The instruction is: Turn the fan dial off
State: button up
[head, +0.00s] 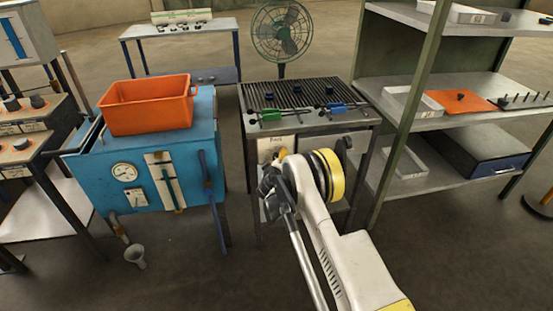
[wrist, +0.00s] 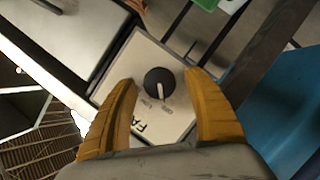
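The fan dial (wrist: 160,84) is a round black knob with a white pointer line, on a pale panel (wrist: 136,68) in the wrist view. The pointer aims at the lower edge of the picture, towards small lettering that I cannot read clearly. My gripper (wrist: 162,77) is open, with one yellow finger on each side of the dial and gaps between. In the head view the panel marked FAN (head: 271,144) is on the front of the grill-topped bench; my arm mostly hides the dial there. The fan (head: 281,34) with its round green guard stands behind the bench.
The grill-topped bench (head: 296,95) carries green and blue tools. To its left is a blue cabinet (head: 88,178) with an orange bin (head: 148,106) on top. To its right stands a shelf rack (head: 462,117) with trays. Open floor lies between cabinet and bench.

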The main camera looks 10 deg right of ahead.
jog(key=v, duration=1.2)
jog(key=shift+r, duration=0.1)
jog(key=s+d+r+m+g, duration=0.1)
jog(key=s+d+r, duration=0.1)
jog(key=r, duration=0.4)
jog(key=s+d+r+m+g, duration=0.1)
jog(key=d+r, duration=0.1)
jog(key=r, duration=0.5)
jog(key=s+d+r+m+g+y, duration=0.1)
jog(key=s+d+r+m+g, duration=0.1)
jog(key=s+r, duration=0.9)
jog(key=s+a+m+g+y, duration=0.2)
jog(key=s+g+y, duration=0.1)
jog(key=s, duration=2.6)
jog(key=shift+a+f, duration=0.15)
jog(key=shift+f, duration=0.05)
